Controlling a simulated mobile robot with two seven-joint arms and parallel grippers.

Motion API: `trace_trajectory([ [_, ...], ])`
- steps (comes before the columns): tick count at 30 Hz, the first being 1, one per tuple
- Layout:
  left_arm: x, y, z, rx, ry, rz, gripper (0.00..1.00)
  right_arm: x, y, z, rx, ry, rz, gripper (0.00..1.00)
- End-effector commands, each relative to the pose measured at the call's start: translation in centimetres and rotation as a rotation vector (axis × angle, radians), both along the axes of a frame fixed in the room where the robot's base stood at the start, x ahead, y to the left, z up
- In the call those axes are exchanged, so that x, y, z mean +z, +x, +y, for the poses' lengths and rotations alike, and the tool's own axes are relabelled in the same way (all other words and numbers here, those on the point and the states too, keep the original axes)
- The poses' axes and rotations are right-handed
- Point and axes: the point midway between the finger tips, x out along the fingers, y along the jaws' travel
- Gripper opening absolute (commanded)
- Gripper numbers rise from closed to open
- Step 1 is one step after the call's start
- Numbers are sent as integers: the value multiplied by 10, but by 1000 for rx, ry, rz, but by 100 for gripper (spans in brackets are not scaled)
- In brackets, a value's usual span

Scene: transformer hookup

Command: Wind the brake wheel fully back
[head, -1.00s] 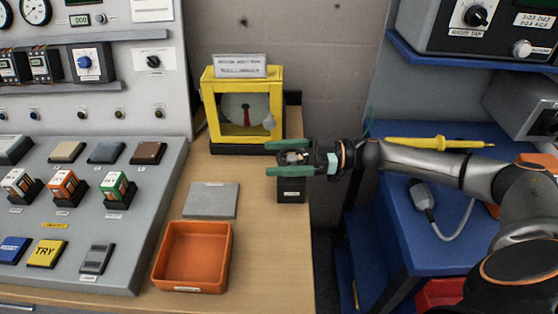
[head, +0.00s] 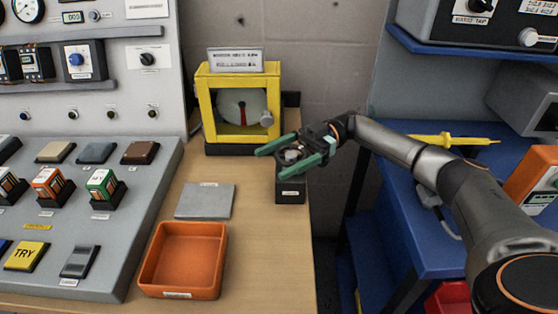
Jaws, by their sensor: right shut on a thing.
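A small dark block (head: 290,190) with a white label stands at the right edge of the wooden bench. The brake wheel (head: 291,155) appears to be the small grey part above it, mostly hidden by my gripper. My right gripper (head: 274,160) reaches in from the right over the block. Its two green fingers point left and slightly down, one on each side of the grey part, shut on it. How far the wheel is turned cannot be told. My left gripper is not in view.
A yellow-framed case (head: 240,105) with a dial and red pointer stands behind. A grey plate (head: 205,201) and an orange tray (head: 183,260) lie on the bench. A sloped control panel (head: 75,215) is at left, a blue table (head: 425,235) at right.

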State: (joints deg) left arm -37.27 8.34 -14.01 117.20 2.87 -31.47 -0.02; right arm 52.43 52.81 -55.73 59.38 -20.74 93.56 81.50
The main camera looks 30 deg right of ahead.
Motion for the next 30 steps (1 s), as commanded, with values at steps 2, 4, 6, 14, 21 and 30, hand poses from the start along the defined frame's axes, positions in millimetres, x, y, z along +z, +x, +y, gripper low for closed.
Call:
trace_trajectory([
  [2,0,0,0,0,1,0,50,1,0,1,5,4,-1,33],
  [4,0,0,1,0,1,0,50,1,0,1,5,4,-2,33],
  [6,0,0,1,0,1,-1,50,2,0,1,5,4,-2,33],
  [14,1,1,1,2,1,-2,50,2,0,1,4,5,-3,100],
  [21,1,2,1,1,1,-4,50,2,0,0,4,3,-2,100],
  [30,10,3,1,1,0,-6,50,38,-3,1,6,3,-5,100],
])
